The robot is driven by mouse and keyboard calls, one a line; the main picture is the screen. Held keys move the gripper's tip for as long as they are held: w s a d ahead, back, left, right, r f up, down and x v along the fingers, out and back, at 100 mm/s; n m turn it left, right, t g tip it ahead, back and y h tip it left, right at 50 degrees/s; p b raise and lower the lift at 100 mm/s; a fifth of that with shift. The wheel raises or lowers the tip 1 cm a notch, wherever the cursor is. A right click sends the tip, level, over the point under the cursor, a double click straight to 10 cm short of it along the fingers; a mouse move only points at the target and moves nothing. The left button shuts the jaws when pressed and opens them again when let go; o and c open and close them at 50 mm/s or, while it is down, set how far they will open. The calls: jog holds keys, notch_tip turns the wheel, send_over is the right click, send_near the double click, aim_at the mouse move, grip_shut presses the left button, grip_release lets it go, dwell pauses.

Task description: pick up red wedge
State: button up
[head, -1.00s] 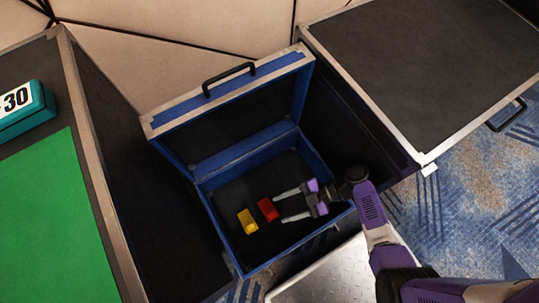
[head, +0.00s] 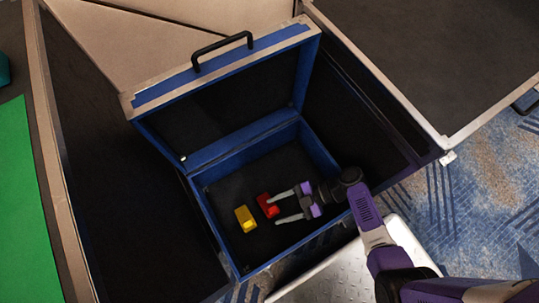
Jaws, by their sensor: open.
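A red wedge (head: 266,205) lies on the dark floor of an open blue case (head: 208,222). My gripper (head: 272,209) is inside the case, reaching in from the right. Its two pale fingers are open and point left. The upper fingertip is at the red wedge's right side and overlaps part of it in the picture; I cannot tell whether they touch. The lower fingertip is a little below and right of the wedge.
A yellow block (head: 245,219) lies just left of the red wedge. The case's raised lid (head: 235,100) with a black handle (head: 222,50) stands behind.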

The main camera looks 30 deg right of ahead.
aim_at(268, 212)
jog(key=x, duration=0.3)
jog(key=b+x, duration=0.1)
jog(key=x, duration=0.1)
jog(key=shift+w+a+b, duration=0.3)
jog(key=shift+a, duration=0.1)
jog(key=shift+r, duration=0.1)
jog(key=c, duration=1.2)
grip_shut()
jog(key=shift+w+d, duration=0.1)
